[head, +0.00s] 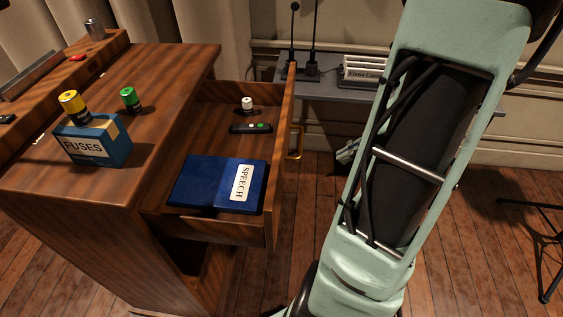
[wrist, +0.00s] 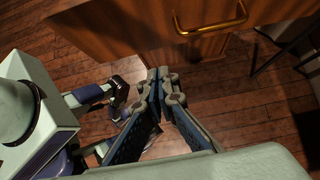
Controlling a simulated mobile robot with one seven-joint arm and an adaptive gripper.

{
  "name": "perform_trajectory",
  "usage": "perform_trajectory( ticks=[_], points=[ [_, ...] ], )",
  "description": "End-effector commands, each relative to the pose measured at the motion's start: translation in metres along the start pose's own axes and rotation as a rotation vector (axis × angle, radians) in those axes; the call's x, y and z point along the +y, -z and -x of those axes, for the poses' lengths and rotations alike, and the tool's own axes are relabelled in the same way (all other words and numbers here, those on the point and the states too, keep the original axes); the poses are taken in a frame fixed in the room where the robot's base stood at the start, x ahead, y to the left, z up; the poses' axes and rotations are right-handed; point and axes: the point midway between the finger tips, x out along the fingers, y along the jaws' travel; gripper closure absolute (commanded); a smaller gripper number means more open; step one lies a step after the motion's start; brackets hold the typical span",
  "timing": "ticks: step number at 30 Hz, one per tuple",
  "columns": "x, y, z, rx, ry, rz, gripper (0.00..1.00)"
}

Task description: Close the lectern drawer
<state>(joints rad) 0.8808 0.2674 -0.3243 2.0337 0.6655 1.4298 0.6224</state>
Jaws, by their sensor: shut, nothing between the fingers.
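The wooden lectern (head: 120,180) stands at the left in the head view. Its drawer (head: 283,120) is pulled out to the right, with a brass handle (head: 296,142) on its front. A blue SPEECH folder (head: 205,182), a dark remote (head: 250,128) and a small white-topped item (head: 247,104) lie in it. In the wrist view, the drawer front (wrist: 120,30) and handle (wrist: 210,27) show at the top. My gripper (wrist: 158,74) is shut and empty, apart from the handle. In the head view, my gripper (head: 347,153) shows partly behind my arm, right of the handle.
A blue FUSES box (head: 92,140) with a yellow-topped battery and a green-topped battery (head: 130,99) stand on the lectern top. A grey table (head: 340,92) with microphones and a name sign (head: 366,72) is behind. Dark stand legs (head: 545,225) are at the right. Open floor lies between.

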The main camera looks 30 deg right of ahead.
Motion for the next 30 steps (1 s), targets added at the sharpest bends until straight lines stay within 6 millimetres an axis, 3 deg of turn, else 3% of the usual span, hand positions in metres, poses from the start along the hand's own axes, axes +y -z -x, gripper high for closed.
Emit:
perform_trajectory(
  ticks=[4, 8, 22, 30],
  points=[
    [0.001, 0.002, 0.002, -0.030, 0.023, -0.021, 1.00],
    [0.001, 0.002, -0.009, -0.034, 0.023, -0.022, 1.00],
    [0.000, -0.001, -0.103, -0.033, 0.019, -0.022, 1.00],
    [-0.002, -0.027, -0.122, -0.031, 0.023, -0.020, 1.00]
  ],
)
